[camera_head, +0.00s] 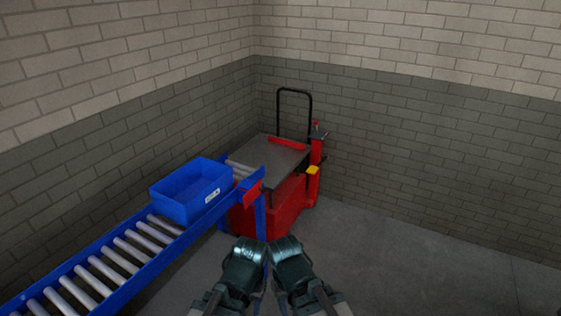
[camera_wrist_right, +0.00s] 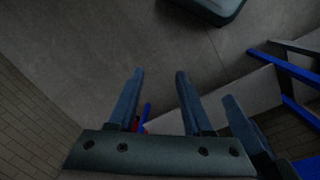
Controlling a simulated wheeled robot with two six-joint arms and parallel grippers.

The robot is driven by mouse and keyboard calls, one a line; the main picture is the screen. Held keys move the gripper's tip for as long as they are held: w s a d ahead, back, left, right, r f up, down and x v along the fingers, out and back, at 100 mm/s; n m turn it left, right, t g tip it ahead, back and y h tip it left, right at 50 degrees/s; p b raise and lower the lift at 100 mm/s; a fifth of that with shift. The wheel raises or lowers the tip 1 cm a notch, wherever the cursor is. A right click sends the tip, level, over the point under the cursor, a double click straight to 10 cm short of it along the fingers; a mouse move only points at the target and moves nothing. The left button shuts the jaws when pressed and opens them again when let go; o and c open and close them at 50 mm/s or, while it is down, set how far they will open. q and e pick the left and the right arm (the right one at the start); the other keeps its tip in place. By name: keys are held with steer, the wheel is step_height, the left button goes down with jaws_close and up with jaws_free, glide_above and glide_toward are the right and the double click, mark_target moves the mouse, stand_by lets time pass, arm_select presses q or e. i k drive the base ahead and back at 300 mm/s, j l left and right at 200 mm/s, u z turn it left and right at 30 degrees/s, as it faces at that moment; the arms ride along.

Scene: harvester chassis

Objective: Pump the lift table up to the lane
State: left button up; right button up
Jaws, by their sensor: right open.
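The red lift table (camera_head: 280,208) stands in the corner beyond the end of the roller lane (camera_head: 128,252). Its flat dark grey top (camera_head: 268,153) is empty, with a red strip along the far edge. I cannot tell its exact height against the lane. A black hoop handle (camera_head: 294,91) rises behind it. A red post (camera_head: 316,165) with a small lever and a yellow part (camera_head: 312,170) stands at its right side. My left gripper (camera_head: 249,243) and right gripper (camera_head: 284,243) are side by side in front, apart from the table. The right one, also in the wrist view (camera_wrist_right: 156,88), is open and empty.
A blue tote (camera_head: 191,190) sits on the lane near its far end, with a red piece (camera_head: 250,193) on the lane's end. Brick walls close the left and back. The grey floor (camera_head: 400,255) to the right is clear.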

mark_target(312, 169)
steer(key=i+l+u, duration=0.15)
steer(key=i+l, duration=0.35)
steer(key=i, duration=0.2)
steer(key=i+l+u, duration=0.2)
steer(key=i+l, duration=0.4)
steer(key=i+l+u, duration=0.15)
steer(key=i+l, duration=0.55)
steer(key=i+l+u, duration=0.2)
steer(key=i+l, duration=0.4)
steer(key=l, duration=0.15)
